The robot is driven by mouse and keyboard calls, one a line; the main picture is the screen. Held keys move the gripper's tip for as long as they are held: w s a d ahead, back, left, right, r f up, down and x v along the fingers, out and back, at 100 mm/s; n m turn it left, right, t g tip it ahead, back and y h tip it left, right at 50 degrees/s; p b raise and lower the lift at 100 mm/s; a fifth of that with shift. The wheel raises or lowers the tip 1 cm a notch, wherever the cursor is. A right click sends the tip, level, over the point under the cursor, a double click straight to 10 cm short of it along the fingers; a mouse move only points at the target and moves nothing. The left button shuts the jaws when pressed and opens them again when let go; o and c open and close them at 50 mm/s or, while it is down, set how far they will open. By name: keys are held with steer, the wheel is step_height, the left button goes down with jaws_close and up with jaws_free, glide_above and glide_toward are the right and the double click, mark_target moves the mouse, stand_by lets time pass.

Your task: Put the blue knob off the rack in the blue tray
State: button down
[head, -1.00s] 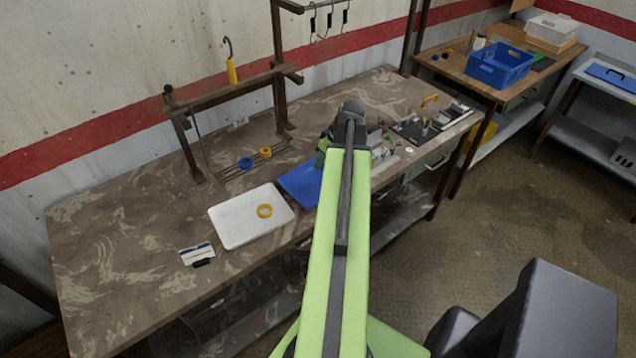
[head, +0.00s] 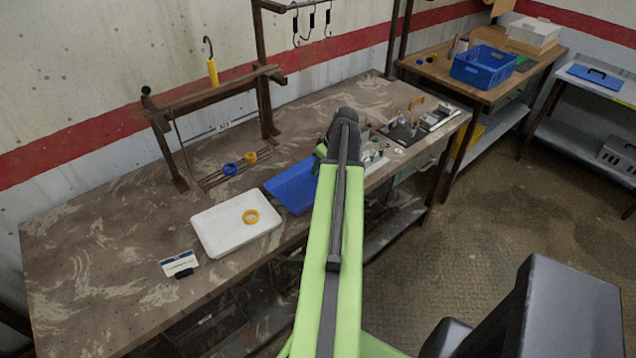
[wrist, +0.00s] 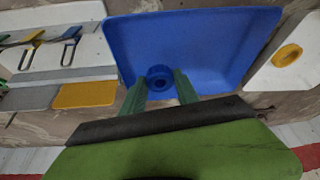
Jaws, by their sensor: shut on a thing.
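My gripper (wrist: 160,84) is shut on a blue ring-shaped knob (wrist: 160,72), which shows between its two green fingers in the wrist view. The knob is over the floor of the blue tray (wrist: 235,40); I cannot tell whether it touches it. In the head view the blue tray (head: 290,188) lies near the bench's front edge, partly behind my arm, and my fingertips are hidden. Another blue ring (head: 230,168) sits on the low rods of the rack (head: 212,180), beside a yellow ring (head: 250,157).
A white tray (head: 215,238) holding a yellow ring (head: 250,216) stands left of the blue tray. Small parts (head: 405,130) crowd the bench to the right. A dark frame (head: 205,97) with a yellow-handled hook rises behind. The bench's left is clear.

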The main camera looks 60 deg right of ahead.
steer(key=shift+w+f, duration=0.2)
steer(key=shift+w, duration=0.25)
step_height(320, 180, down, 4)
steer(key=b, duration=0.4)
steer(key=shift+f, duration=0.2)
steer(key=shift+r, duration=0.25)
steer(key=shift+f, duration=0.2)
steer(key=c, duration=0.9)
jaws_free()
steer(key=shift+s+r+p, duration=0.15)
steer(key=shift+r+p, duration=0.25)
steer(key=shift+r, duration=0.15)
steer(key=p+v, duration=1)
steer(key=v, duration=0.1)
